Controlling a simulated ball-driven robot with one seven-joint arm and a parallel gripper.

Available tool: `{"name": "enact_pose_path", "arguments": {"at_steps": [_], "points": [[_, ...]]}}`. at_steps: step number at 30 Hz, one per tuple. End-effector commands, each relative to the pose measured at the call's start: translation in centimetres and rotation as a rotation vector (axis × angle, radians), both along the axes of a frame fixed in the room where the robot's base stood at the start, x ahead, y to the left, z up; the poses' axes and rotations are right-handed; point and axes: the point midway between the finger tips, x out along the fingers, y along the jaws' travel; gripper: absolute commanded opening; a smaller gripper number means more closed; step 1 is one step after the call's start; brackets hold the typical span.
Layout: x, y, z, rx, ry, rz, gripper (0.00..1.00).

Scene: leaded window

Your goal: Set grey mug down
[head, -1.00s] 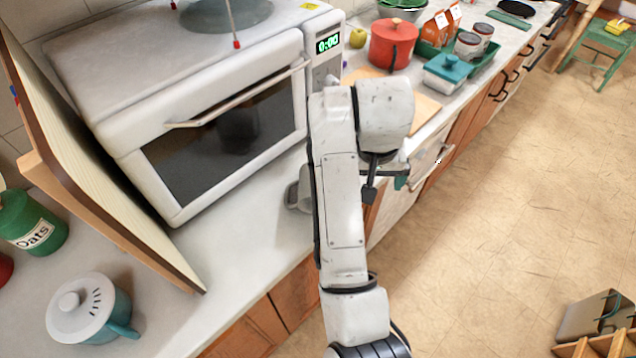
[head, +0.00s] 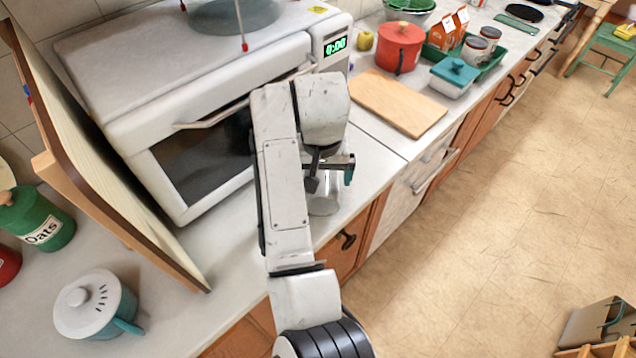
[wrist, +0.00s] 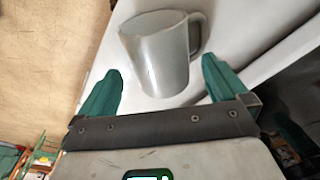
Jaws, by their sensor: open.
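The grey mug (wrist: 168,60) shows in the wrist view in front of my gripper (wrist: 160,68), its handle on the right side of the picture. My two green-tipped fingers are spread wide, one to each side of the mug, with gaps between them and it. In the head view, the mug (head: 323,205) is at the counter's front edge area, just below my gripper (head: 331,177). My arm and fingers hide much of it there. It appears to stand on the white counter (head: 372,165).
A white oven (head: 190,120) stands behind my arm. A wooden cutting board (head: 398,103) lies to the right, with a red pot (head: 398,50) and a teal-lidded dish (head: 454,76) beyond. A tilted board (head: 100,160) and a lidded pot (head: 92,308) are at the left.

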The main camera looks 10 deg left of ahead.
Motion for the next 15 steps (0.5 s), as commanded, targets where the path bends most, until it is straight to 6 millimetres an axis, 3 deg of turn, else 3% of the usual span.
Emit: {"name": "enact_pose_path", "arguments": {"at_steps": [6, 15], "points": [[0.2, 0.0, -2.8, -0.001, 0.002, 0.0, 1.0], [0.3, 0.0, -3.5, 0.0, 0.0, -0.001, 1.0]]}}
